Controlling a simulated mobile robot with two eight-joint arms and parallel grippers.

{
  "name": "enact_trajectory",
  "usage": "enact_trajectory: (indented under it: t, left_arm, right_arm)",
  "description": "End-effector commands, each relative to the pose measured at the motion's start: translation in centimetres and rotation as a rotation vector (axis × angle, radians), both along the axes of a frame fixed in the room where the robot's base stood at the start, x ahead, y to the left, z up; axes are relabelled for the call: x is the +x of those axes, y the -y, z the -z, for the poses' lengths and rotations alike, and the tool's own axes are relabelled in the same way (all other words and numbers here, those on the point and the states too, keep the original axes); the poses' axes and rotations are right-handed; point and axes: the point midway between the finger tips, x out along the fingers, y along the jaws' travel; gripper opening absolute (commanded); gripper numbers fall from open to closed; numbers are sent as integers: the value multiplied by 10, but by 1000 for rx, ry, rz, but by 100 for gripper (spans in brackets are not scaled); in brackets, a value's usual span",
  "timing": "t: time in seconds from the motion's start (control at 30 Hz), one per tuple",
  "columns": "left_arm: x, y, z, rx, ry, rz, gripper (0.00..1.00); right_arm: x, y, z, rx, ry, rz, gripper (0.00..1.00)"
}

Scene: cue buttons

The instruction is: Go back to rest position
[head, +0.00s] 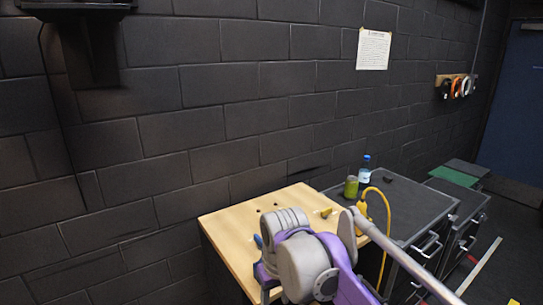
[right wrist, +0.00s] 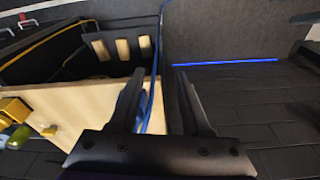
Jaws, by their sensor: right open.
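A light wooden tabletop (right wrist: 85,112) lies beyond and to the left of the fingers. The same wooden tabletop (head: 232,222) is at the lower middle of the head view, partly hidden by my purple and grey arm. My right gripper's fingers cannot be made out in the head view. My left gripper is in neither view. No cue buttons can be clearly identified.
Black cases (head: 403,212) stand right of the table, with a blue-capped bottle (head: 365,172) and a green can (head: 351,187) on top. A yellow cable (head: 387,232) hangs there. A small yellow block (head: 326,212) lies on the wood. A dark brick wall (head: 180,130) stands behind.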

Motion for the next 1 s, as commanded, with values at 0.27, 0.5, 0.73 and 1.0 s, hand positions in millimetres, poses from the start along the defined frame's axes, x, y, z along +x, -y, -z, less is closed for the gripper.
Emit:
enact_trajectory:
  t: [0.27, 0.5, 0.73, 1.0]
  left_arm:
    - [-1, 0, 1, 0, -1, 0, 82]
    - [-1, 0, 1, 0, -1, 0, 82]
    - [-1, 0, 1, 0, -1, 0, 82]
    - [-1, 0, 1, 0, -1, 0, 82]
  right_arm:
    - [-80, 98, 54, 46, 150, 201, 48]
    - [-151, 150, 118, 67, 274, 347, 48]
    - [-181, 167, 149, 73, 330, 406, 48]
    - [-183, 168, 151, 74, 334, 409, 48]
